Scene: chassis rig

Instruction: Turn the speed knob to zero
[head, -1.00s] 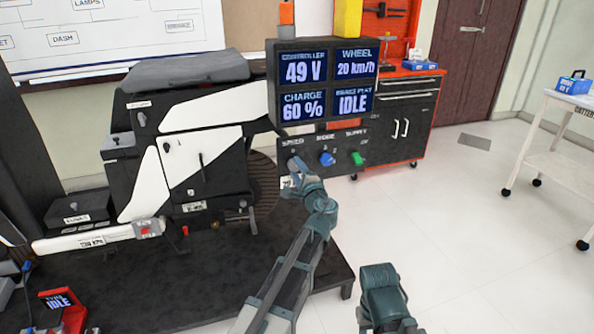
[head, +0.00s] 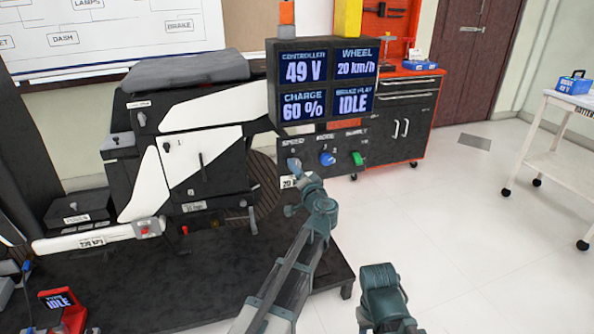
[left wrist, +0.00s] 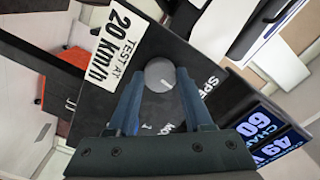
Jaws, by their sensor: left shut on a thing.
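The speed knob (left wrist: 160,73) is a round grey knob on the dark control panel under the SPEED label. In the left wrist view it sits between the fingertips of my left gripper (left wrist: 159,80), which is shut on it. In the head view my left gripper (head: 297,168) is at the panel's left end and mostly covers the knob. The knob's pointer setting cannot be read clearly. The display box (head: 324,47) above reads wheel 20 km/h, controller 49 V, charge 60 %, and IDLE.
A blue mode knob (head: 327,158) and a green supply switch (head: 357,158) sit to the right on the panel. A "TEST AT 20 km/h" label (left wrist: 118,46) is close to the knob. A black and white scooter chassis (head: 185,160) stands left on a dark platform.

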